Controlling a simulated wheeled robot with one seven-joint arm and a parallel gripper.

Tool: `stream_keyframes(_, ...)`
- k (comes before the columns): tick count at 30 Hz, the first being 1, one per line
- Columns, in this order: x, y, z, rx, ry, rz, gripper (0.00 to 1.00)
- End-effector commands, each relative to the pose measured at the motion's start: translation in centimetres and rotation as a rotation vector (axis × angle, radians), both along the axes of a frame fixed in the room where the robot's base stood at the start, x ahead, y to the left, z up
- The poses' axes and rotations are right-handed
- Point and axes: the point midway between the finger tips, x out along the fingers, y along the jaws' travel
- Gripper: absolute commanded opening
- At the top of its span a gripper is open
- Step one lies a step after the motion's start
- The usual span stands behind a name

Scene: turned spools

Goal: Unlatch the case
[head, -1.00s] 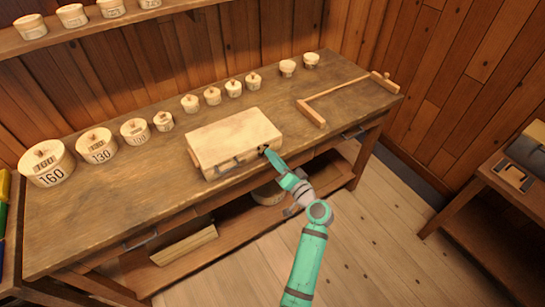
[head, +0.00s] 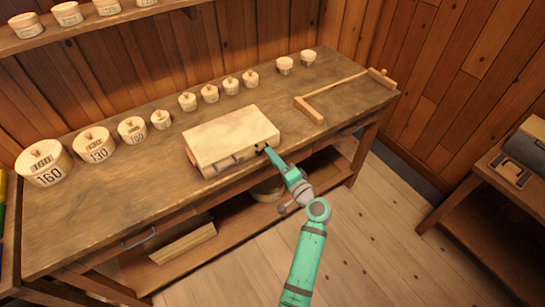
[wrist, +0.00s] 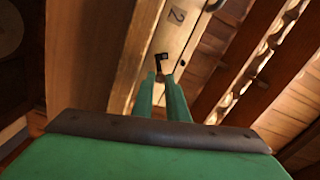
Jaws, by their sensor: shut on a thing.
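The case (head: 232,136) is a pale wooden box lying closed near the front edge of the workbench. It has a dark handle (head: 230,162) on its front. My gripper (head: 267,150) is at the right end of the case front. In the wrist view a small dark latch (wrist: 162,60) stands on the pale case side (wrist: 178,32), right at the tips of my gripper (wrist: 165,78). The green fingers are close together, shut on the latch. The fingertips partly hide their contact with it.
The workbench (head: 150,190) carries a row of lidded round boxes (head: 97,144) behind and left of the case. A side table (head: 500,190) stands at the far right. The bench between case and tool is clear.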

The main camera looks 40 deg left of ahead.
Motion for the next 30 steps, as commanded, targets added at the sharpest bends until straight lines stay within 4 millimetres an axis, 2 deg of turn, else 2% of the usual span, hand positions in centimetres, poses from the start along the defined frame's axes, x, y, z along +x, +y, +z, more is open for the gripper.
stream_keyframes(7,0.0,0.0,0.0,0.000,0.000,0.001,0.00)
stream_keyframes(8,-0.1,0.0,0.0,0.000,0.000,0.001,0.20)
stream_keyframes(9,-0.1,0.0,0.0,0.000,0.000,0.001,0.30)
stream_keyframes(10,-0.1,0.1,0.0,0.000,0.000,0.002,0.32)
stream_keyframes(22,-0.4,-0.4,0.0,0.000,0.000,0.004,0.32)
stream_keyframes(26,-1.2,-2.0,0.0,-0.001,-0.001,0.005,0.32)
stream_keyframes(30,-2.1,-4.7,-0.1,-0.001,0.000,0.003,0.32)
